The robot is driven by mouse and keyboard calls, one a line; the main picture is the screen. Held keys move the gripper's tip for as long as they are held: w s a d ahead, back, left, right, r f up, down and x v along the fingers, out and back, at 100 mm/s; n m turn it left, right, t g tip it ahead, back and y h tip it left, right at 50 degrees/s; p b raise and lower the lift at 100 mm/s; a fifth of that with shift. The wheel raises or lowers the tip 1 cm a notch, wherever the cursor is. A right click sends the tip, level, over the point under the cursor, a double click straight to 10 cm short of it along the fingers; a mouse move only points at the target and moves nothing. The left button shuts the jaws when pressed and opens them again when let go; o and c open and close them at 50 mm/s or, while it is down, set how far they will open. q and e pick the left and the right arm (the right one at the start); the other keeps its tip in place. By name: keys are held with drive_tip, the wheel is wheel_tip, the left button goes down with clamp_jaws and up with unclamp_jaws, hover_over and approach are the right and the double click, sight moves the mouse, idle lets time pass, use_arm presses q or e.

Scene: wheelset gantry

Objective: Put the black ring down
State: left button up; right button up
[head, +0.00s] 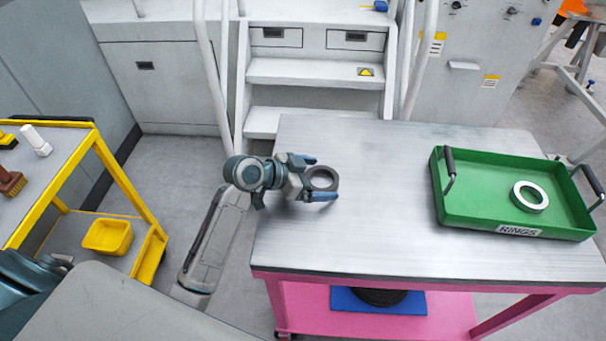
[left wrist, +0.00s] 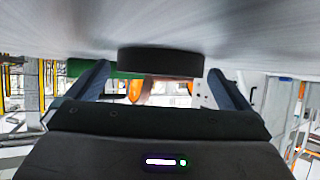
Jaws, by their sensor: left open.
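The black ring (head: 334,181) lies flat on the metal tabletop near its left edge. It also shows as a dark band against the table surface in the left wrist view (left wrist: 160,62). My left gripper (head: 323,178) reaches in from the left, low at the tabletop. Its two blue fingers are spread, one on the far side and one on the near side of the ring. In the left wrist view a gap shows between the ring and each finger of my left gripper (left wrist: 157,78). My right gripper is not in view.
A green tray (head: 465,213) labelled RINGS, with two dark handles, stands on the right of the table (head: 350,245). A silver ring (head: 516,196) lies in it. The tabletop between ring and tray is clear. A yellow cart (head: 125,182) stands at the left, steps (head: 315,73) behind.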

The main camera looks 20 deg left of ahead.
use_arm(q)
drive_tip(key=shift+s+a+r, duration=0.15)
drive_tip(key=shift+s+a, duration=0.1)
drive_tip(key=shift+a, duration=0.1)
drive_tip(key=b+v, duration=0.1)
drive_tip(key=v, duration=0.8)
drive_tip(key=shift+s+a+r+b, duration=0.15)
drive_tip(key=shift+b, duration=0.25)
drive_tip(key=shift+s+a+r, duration=0.3)
drive_tip(key=shift+s, duration=0.05)
drive_tip(key=shift+s+a+r, duration=0.1)
drive_tip(key=shift+s+r, duration=0.05)
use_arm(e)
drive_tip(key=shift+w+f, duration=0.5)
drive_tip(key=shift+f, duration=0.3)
